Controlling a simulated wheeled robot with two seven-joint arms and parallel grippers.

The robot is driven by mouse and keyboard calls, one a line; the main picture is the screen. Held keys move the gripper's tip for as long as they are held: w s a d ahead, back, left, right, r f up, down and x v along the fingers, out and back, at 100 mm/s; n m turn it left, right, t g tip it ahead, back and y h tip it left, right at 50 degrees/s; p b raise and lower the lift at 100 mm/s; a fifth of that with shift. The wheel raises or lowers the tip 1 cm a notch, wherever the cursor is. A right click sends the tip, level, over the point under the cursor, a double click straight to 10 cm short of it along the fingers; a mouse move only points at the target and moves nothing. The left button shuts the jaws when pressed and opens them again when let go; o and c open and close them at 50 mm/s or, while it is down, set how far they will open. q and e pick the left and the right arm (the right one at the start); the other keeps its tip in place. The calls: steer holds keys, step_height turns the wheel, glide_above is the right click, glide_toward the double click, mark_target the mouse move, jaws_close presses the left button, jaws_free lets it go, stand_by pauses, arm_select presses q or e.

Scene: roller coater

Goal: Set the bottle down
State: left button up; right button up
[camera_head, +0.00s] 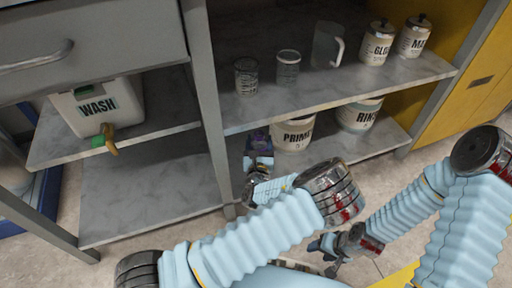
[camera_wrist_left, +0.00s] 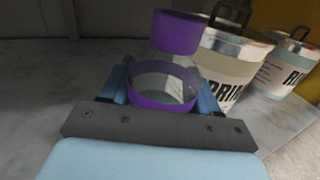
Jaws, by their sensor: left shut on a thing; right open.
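The bottle (camera_wrist_left: 176,33), clear with a purple top and a purple band, is between the fingers of my left gripper (camera_wrist_left: 163,92), which is shut on it. In the head view the bottle (camera_head: 257,138) shows as a small dark purple shape at the front of the lower shelf (camera_head: 330,152), left of the PRIMER pot. My left gripper (camera_head: 258,162) reaches in there from the front. Whether the bottle's base touches the shelf is hidden. My right gripper (camera_head: 335,255) is open and empty, low in front of the shelves.
The PRIMER pot (camera_head: 293,135) stands close right of the bottle, with the RINSE pot (camera_head: 359,114) further right. The upper shelf (camera_head: 320,88) above holds two cups, a jug (camera_head: 327,45) and two labelled jars. A WASH container (camera_head: 95,105) stands left; the shelf below it (camera_head: 145,190) is bare.

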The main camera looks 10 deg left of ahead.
arm_select(q)
steer(key=w+a+f, duration=0.1)
steer(key=f, duration=0.2)
steer(key=w+a+f+b, duration=0.1)
steer(key=f, duration=0.2)
steer(key=w+a+f+b, duration=0.1)
steer(key=f, duration=0.2)
steer(key=shift+a, duration=0.2)
steer(key=shift+r, duration=0.15)
steer(key=shift+f, duration=0.2)
steer(key=o, duration=1.2)
steer(key=shift+o, duration=0.2)
steer(key=shift+r, duration=0.1)
